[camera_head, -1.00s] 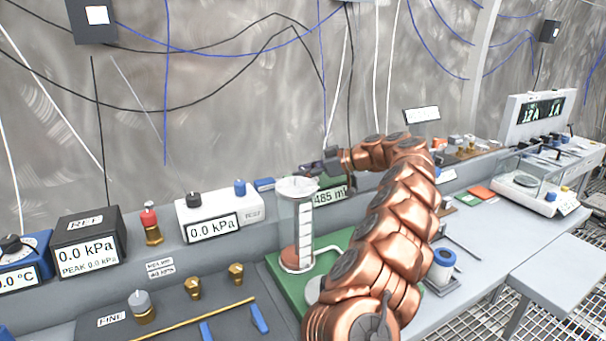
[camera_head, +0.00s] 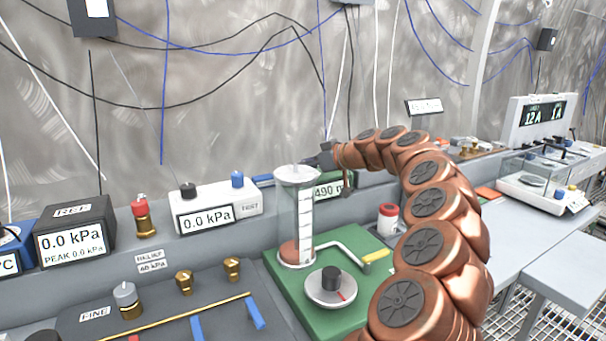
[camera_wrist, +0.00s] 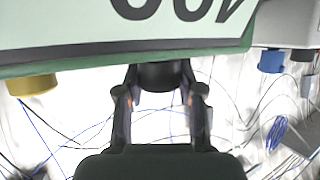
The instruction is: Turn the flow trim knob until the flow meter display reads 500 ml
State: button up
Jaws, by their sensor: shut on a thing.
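The flow meter is a green box behind a clear graduated cylinder (camera_head: 305,225). Its pale display (camera_head: 330,189) reads 490 ml in the head view, partly covered by the cylinder. In the wrist view the display (camera_wrist: 120,28) is upside down and cut off by the top edge. My gripper (camera_head: 325,156) is beside the top of the box. In the wrist view my gripper (camera_wrist: 160,92) is shut with its two fingers on either side of a dark knob (camera_wrist: 160,75), which I take as the flow trim knob. The gripper hides this knob in the head view.
A white kPa unit (camera_head: 215,207) is to the left. A yellow knob (camera_wrist: 32,85) and a blue knob (camera_wrist: 271,60) flank my fingers in the wrist view.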

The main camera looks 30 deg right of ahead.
jog(key=shift+m+t+h+b, duration=0.3)
jog(key=shift+m+h+b, duration=0.5)
jog(key=shift+m+h, duration=0.35)
jog(key=shift+r+m+h, duration=0.15)
jog(key=shift+m+h, duration=1.2)
jog(key=shift+h, duration=0.4)
jog(key=o, duration=1.2)
jog(key=shift+c, duration=0.2)
jog(key=v, duration=1.2)
jog(key=shift+s, duration=0.1)
